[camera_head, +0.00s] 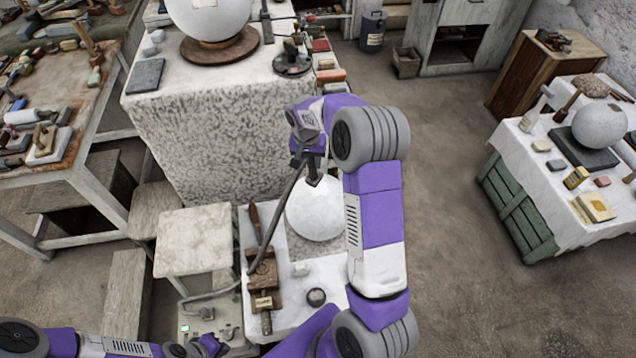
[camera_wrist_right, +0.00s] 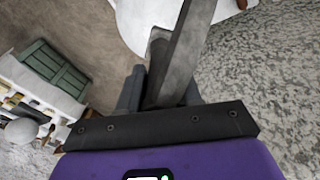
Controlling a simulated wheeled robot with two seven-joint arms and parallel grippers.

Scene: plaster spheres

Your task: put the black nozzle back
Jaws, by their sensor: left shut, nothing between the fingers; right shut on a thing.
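My right gripper (camera_head: 310,158) is shut on the black nozzle (camera_head: 314,174), above the white plaster sphere (camera_head: 316,212) in the middle. In the right wrist view, the dark shape of the nozzle (camera_wrist_right: 181,55) stands between the fingers. A grey hose (camera_head: 281,222) runs from it down to a pale box unit (camera_head: 192,312) with a small green light at the lower left. My left gripper (camera_head: 205,347) is shut and empty, low at the front edge, close to the unit. My right arm hides part of the sphere's right side.
A speckled block (camera_head: 215,120) rises behind. Open floor (camera_head: 450,210) lies to the right.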

